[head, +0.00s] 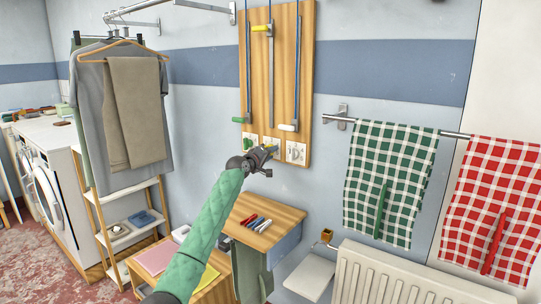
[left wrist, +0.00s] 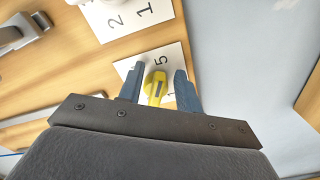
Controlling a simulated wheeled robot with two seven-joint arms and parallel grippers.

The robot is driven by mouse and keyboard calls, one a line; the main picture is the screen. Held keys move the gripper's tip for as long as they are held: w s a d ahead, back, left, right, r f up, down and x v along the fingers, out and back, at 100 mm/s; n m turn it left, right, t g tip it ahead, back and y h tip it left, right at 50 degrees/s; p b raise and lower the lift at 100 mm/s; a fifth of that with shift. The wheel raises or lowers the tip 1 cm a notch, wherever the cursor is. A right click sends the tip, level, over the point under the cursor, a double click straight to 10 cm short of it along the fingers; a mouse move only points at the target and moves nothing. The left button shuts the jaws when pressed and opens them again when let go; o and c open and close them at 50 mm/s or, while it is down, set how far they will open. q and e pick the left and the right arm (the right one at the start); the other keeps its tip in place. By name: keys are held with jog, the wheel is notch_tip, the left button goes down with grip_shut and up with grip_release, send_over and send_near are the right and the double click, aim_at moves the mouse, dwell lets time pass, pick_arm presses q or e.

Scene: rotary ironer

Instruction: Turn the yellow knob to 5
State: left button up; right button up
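The yellow knob (left wrist: 156,88) sits on a white number card (left wrist: 178,55) on the wooden board. In the left wrist view a 5 shows just above the knob, and another digit is partly hidden beside it. My left gripper (left wrist: 158,78) is open, with one blue finger on each side of the knob and small gaps visible between. In the head view my left gripper (head: 270,153) is at the lower edge of the wooden board (head: 274,75), covering most of the knob's card. My right gripper is not in view.
A neighbouring card (head: 296,152) is right of my gripper. Sliders with yellow (head: 262,28), green (head: 241,120) and white (head: 287,127) handles run up the board. A wooden shelf (head: 285,216) with pens is below, and checked towels (head: 388,180) hang at right.

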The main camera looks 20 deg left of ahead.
pick_arm(q)
jog(key=v, duration=0.7)
jog(key=shift+a+b, duration=0.2)
jog(key=shift+b, duration=0.1)
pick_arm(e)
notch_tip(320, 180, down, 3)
pick_arm(q)
jog(key=shift+s, duration=0.1)
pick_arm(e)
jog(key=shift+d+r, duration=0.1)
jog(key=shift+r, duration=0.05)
